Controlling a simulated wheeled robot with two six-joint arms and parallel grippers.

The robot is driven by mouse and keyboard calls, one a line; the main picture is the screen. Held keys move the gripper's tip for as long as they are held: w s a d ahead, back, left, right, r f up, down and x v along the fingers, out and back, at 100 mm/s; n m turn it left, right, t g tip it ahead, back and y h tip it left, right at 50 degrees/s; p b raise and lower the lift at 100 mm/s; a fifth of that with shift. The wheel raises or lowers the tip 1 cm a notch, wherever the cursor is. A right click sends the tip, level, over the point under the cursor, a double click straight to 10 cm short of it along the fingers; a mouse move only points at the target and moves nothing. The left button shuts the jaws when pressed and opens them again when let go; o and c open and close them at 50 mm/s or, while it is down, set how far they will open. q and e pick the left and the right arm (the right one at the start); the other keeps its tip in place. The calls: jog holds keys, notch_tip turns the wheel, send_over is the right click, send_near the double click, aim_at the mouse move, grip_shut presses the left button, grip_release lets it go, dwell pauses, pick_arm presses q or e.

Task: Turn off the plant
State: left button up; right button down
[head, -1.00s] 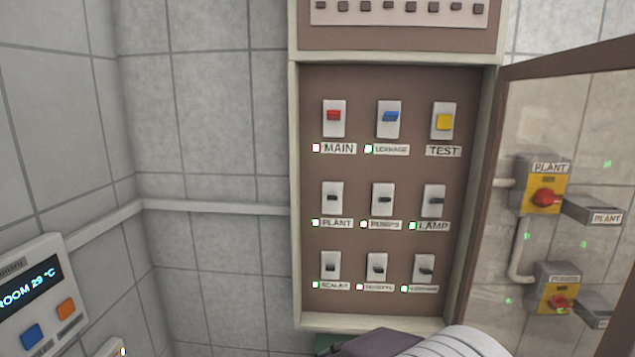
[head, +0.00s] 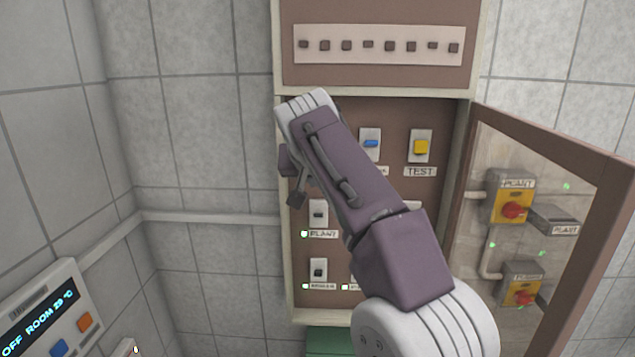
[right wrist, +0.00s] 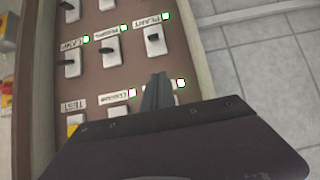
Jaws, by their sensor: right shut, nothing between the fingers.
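The plant switch (head: 318,213) is a dark toggle on a light plate in the panel's middle row, with a lit green lamp (head: 304,234) beside its label. It also shows in the right wrist view (right wrist: 152,39). My right gripper (head: 296,197) is shut and empty, in front of the panel's left side, just above the plant switch in the head view. In the right wrist view its fingers (right wrist: 157,90) lie over the main switch's place, apart from the plant switch. The main switch is hidden. My left gripper is not in view.
The panel's glazed door (head: 605,180) stands open at right. A yellow and red rotary switch labelled PLANT (head: 513,209) shows through it, with another below. The blue switch (head: 370,143) and yellow test switch (head: 421,147) are visible. My arm hides several switches. A wall display (head: 40,322) is lower left.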

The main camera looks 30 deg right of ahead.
aim_at(318, 213)
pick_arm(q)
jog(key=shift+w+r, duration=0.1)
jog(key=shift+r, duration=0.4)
pick_arm(e)
jog(key=shift+w+d+r, duration=0.1)
jog(key=shift+w+r, duration=0.1)
jog(key=shift+r, duration=0.1)
